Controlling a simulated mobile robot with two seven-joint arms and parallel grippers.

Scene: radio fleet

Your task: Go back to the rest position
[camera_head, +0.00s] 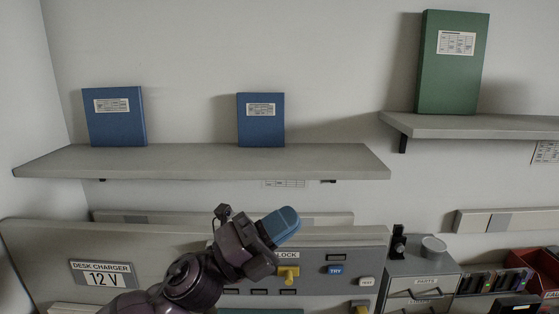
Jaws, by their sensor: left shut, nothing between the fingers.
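My left arm comes in from the bottom, left of the middle. My left gripper (281,225), with blue fingers, is shut and empty. It points up and to the right in front of the grey panel, just above the yellow switch (288,274). It stands below the long grey shelf. The arm and gripper hide part of the panel and some of its lettering. My right gripper is not in view.
A grey shelf (200,160) holds two blue binders (114,128) (261,132). A higher right shelf (480,126) holds a green binder (450,80). The panel (50,250) carries a "12 V" label (103,276). A grey parts cabinet (420,284) and red bin (535,262) stand at right.

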